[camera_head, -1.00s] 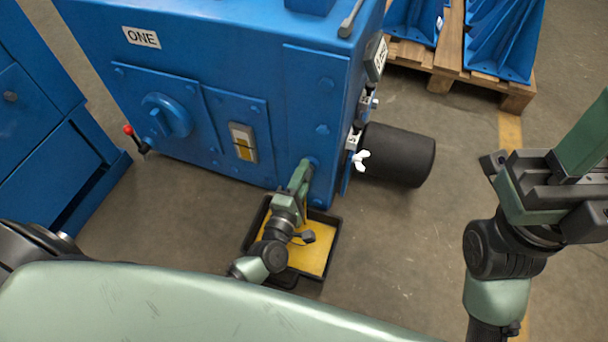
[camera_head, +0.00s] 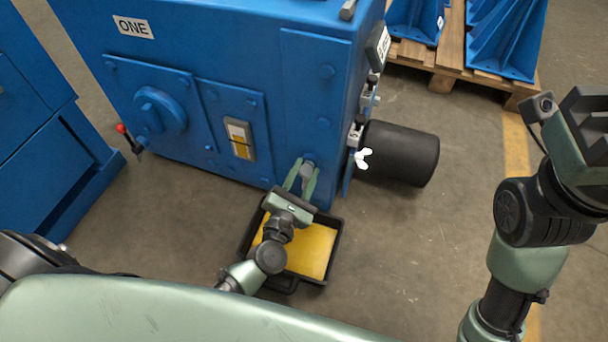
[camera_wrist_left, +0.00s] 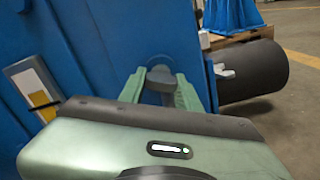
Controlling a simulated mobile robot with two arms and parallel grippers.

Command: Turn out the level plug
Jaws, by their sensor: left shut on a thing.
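The level plug (camera_head: 307,170) is a small grey knob low on the front of the blue housing (camera_head: 250,60), near its right corner. It also shows in the left wrist view (camera_wrist_left: 160,75), between the fingers. My left gripper (camera_head: 303,180) is shut on the plug, one finger on each side. The fingers partly hide it, so I cannot tell how far it stands out. My right gripper (camera_head: 590,125) is at the right, away from the housing, and its fingertips are cut off or unclear.
A black tray (camera_head: 337,240) with a yellow bottom lies on the floor under the plug. A black cylinder (camera_head: 400,153) and a white wing nut (camera_head: 363,158) stick out at the housing's right side. A sight glass (camera_head: 240,139) is left of the plug. A wooden pallet (camera_head: 445,72) stands behind.

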